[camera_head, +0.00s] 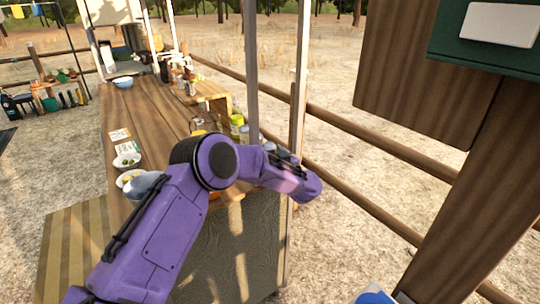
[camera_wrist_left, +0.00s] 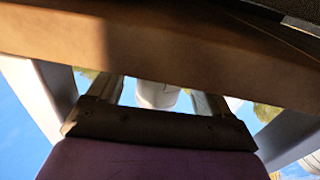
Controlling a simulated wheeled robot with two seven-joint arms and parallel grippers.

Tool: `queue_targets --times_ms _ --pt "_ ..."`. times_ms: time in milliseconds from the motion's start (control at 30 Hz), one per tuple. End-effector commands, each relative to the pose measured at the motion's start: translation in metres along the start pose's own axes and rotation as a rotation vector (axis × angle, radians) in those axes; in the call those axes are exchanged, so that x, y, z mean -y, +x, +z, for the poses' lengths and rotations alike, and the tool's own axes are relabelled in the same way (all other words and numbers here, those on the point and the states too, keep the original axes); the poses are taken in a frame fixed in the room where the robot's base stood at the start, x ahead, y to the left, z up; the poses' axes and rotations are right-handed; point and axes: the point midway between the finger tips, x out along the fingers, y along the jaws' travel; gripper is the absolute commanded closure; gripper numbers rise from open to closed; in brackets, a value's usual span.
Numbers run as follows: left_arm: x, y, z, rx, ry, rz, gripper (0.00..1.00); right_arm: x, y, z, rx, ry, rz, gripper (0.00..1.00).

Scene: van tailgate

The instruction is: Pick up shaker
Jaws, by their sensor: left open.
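My left arm reaches in purple from the lower left of the head view, across the near end of the wooden counter (camera_head: 150,118). Its hand is among the dark parts at the arm's far end, and its fingers are not clear there. In the left wrist view my left gripper (camera_wrist_left: 158,88) is open, its two fingers apart. A pale, rounded object (camera_wrist_left: 158,96) shows between them; I cannot tell whether it is a shaker or if they touch it. Small containers stand just behind the arm, including one with a yellow-green lid (camera_head: 237,120). My right gripper is not in view.
A wooden board (camera_wrist_left: 150,40) crosses the wrist view close to the gripper. Bowls (camera_head: 127,160) line the counter's left side. Bottles (camera_head: 180,75) stand farther back. A post (camera_head: 299,90) and wooden rails (camera_head: 360,137) lie to the right.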

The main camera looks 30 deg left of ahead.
Motion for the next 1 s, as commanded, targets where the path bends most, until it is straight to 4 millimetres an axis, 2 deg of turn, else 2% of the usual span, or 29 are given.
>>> queue_targets --times_ms 33,133,367,400,567,867,1000 --pt "0.000 0.010 0.000 0.001 -0.001 -0.003 0.20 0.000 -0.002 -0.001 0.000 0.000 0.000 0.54" --pt "0.000 0.022 0.001 0.001 0.000 -0.002 0.20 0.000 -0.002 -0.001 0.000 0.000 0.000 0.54" --pt "0.000 0.025 0.000 0.000 0.000 0.001 0.20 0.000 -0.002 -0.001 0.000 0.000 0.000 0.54" --pt "0.000 0.025 0.000 0.000 0.000 0.001 0.27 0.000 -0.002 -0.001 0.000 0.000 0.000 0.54" --pt "0.000 0.025 0.000 0.000 0.000 0.001 0.79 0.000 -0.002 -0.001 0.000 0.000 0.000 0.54" --pt "0.000 0.025 -0.001 0.000 0.000 0.001 0.79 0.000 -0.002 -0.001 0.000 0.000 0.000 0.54" --pt "-0.001 0.025 -0.011 -0.001 -0.002 0.002 0.79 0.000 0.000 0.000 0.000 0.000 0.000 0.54"
